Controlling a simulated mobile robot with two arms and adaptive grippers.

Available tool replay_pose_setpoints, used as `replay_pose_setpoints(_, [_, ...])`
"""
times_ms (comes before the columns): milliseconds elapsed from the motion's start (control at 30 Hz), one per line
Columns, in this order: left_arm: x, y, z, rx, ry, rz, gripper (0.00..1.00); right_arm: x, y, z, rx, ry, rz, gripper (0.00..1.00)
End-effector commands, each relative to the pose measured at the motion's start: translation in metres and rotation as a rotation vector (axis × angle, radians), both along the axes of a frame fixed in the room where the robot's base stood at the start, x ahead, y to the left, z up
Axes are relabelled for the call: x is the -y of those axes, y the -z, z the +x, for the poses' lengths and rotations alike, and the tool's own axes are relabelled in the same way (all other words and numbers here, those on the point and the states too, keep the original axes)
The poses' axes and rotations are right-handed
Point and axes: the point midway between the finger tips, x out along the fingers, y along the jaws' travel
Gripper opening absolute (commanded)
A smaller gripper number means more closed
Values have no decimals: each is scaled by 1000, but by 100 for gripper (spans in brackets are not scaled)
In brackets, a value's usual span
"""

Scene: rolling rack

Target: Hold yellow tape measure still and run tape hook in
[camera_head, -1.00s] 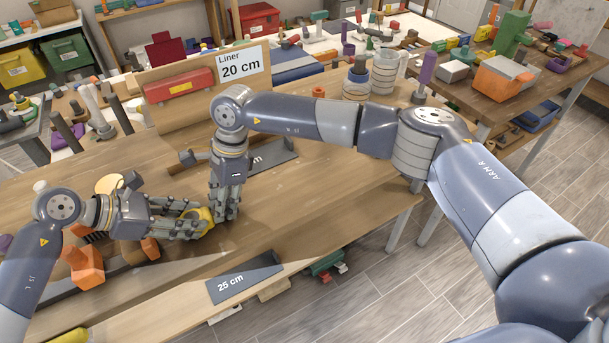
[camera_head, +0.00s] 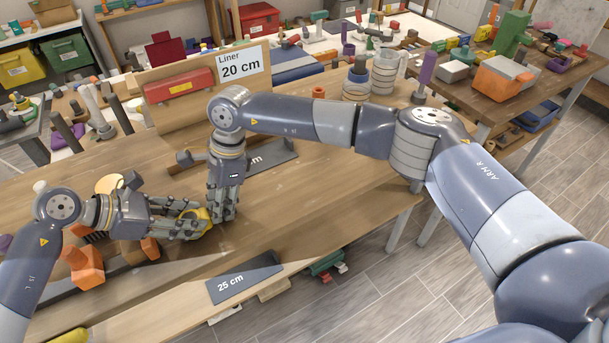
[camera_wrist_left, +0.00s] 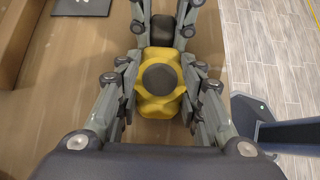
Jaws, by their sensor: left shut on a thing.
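The yellow tape measure (camera_head: 203,214) is low over the wooden bench, held in my left gripper (camera_head: 192,220). In the left wrist view, the yellow body (camera_wrist_left: 160,100) with its dark round centre sits between the two left fingers, which are shut on it. My right gripper (camera_head: 222,212) points down right beside the tape measure, at its right end. In the left wrist view the right fingers (camera_wrist_left: 164,28) straddle a dark piece just beyond the tape measure. The tape hook cannot be made out, and neither can whether the right fingers grip it.
A dark 25 cm plate (camera_head: 245,277) lies at the bench's front edge. Another dark plate (camera_head: 275,158) lies behind my right gripper. A Liner 20 cm sign (camera_head: 242,66) and a red box (camera_head: 180,85) stand at the back. Orange blocks (camera_head: 88,272) are at left. Bench right of centre is clear.

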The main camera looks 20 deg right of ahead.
Motion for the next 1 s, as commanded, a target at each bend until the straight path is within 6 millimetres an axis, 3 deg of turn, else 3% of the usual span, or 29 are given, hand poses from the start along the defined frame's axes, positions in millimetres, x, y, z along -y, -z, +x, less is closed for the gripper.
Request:
replay_pose_setpoints(33, [8, -3, -1, 3, 9, -18, 3, -11, -1, -7, -6, -14, 21, 32])
replay_pose_setpoints(100, [8, -3, -2, 3, 9, -18, 3, -11, -1, -7, -6, -14, 21, 46])
replay_pose_setpoints(567, [6, -3, 0, 2, 4, -16, 3, -10, -9, -4, -1, -12, 23, 46])
replay_pose_setpoints(1000, [3, -1, 0, 0, 2, -8, 3, 21, -87, 6, 3, -5, 8, 46])
